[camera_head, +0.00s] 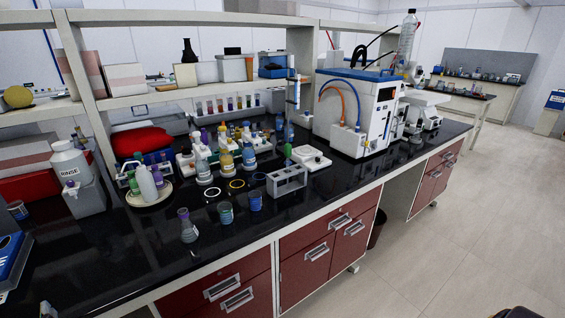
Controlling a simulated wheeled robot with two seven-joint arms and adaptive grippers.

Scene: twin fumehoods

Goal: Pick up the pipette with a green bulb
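A small upright thing with a green top (288,151), which looks like the pipette with the green bulb, stands at the grey rack (287,181) on the black bench. Its lower part is hidden or too small to make out. The rack stands near the middle of the bench, behind the front edge. Neither of my grippers can be made out. Only small dark shapes show at the bottom left and bottom right edges, too cut off to identify.
Bare black bench (125,252) lies at the front left.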

